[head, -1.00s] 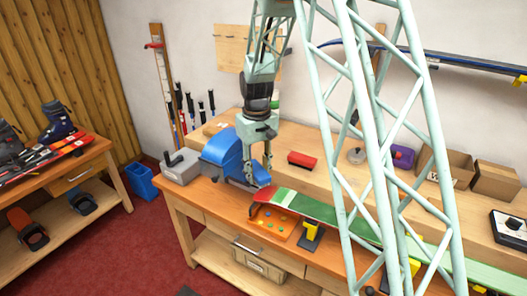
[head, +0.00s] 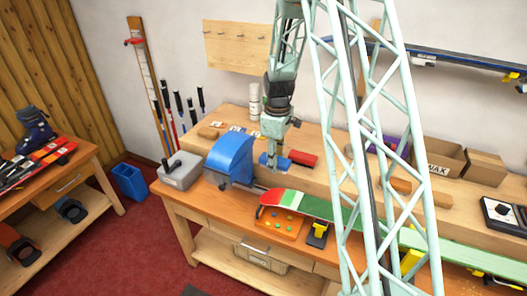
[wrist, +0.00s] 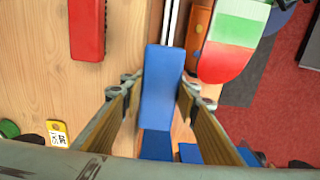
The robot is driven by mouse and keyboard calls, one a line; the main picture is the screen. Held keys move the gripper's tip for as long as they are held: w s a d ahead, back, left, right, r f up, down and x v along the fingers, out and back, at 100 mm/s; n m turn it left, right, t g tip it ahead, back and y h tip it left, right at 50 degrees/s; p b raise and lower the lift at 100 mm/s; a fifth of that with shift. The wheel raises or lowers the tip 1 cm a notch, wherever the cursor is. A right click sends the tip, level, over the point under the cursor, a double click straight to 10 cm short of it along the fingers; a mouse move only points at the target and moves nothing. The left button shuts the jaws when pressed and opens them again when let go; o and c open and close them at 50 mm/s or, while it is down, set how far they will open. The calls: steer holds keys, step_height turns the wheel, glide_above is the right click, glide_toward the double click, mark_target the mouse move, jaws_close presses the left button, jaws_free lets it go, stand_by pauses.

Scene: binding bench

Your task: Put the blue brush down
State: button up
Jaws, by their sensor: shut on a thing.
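My gripper (head: 274,164) is shut on the blue brush (wrist: 162,88), which lies between its two fingers in the wrist view. In the head view the blue brush (head: 268,160) shows partly behind the fingers, by the front edge of the raised wooden shelf (head: 345,182). I cannot tell whether it touches the wood. A red brush (head: 303,159) lies on the shelf just right of my gripper; it also shows at the upper left of the wrist view (wrist: 87,28).
A blue machine (head: 230,158) and a grey box (head: 180,170) stand left of my gripper. A red, white and green ski (head: 315,208) lies along the bench in front, near an orange tray (head: 275,226). A white canister (head: 254,97) stands behind. Bare wood surrounds the red brush.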

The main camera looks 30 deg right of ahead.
steer(key=shift+d, duration=0.1)
stand_by(0.3)
steer(key=w+d, duration=0.1)
steer(key=w, duration=0.4)
steer(key=w+d+f+p, duration=0.1)
steer(key=w+d, duration=0.1)
steer(key=w, duration=0.3)
steer(key=w+d, duration=0.1)
steer(key=w, duration=0.4)
steer(key=shift+w+d+f, duration=0.2)
steer(key=shift+f, duration=0.1)
steer(key=shift+f+p, duration=0.4)
steer(key=shift+f, duration=1.3)
steer(key=shift+f, duration=0.2)
steer(key=o, duration=1)
steer(key=shift+r, duration=0.25)
